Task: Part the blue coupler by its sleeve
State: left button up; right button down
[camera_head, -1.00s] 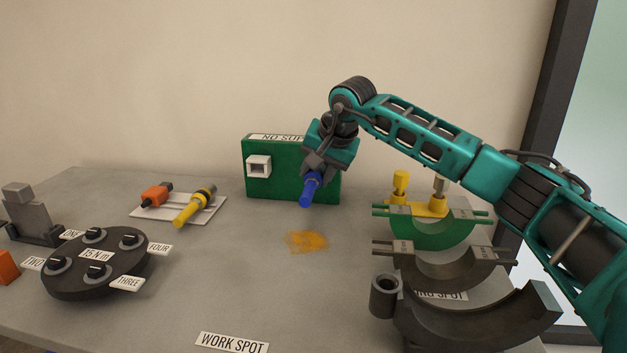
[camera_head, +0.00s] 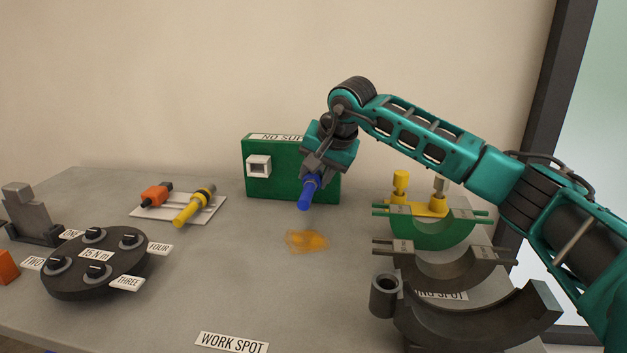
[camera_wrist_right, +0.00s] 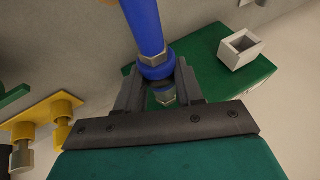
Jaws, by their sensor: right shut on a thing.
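The blue coupler (camera_head: 307,193) is in my right gripper (camera_head: 318,175), in front of the green box and above the table. In the right wrist view the fingers of my right gripper (camera_wrist_right: 157,92) are shut around the blue coupler (camera_wrist_right: 148,32) near a blue collar (camera_wrist_right: 157,66). A metal nut-like end (camera_wrist_right: 165,95) shows between the fingers, and the blue body runs away from them. In the head view the coupler tilts down toward the camera. My left gripper is not in view.
A green box (camera_head: 260,188) with a white square socket (camera_head: 259,166) stands behind the coupler. A white tray (camera_head: 212,215) holds orange and yellow pieces. A dark round dial plate (camera_head: 95,263) is at left, curved clamps (camera_head: 480,318) at right. An orange stain (camera_head: 307,242) marks the clear middle table.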

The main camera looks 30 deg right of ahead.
aim_at(311, 186)
jog(key=shift+s+a, duration=0.7)
jog(key=shift+s, duration=0.3)
jog(key=shift+s+a, duration=0.7)
jog(key=shift+s, duration=0.25)
jog(key=shift+a, duration=0.1)
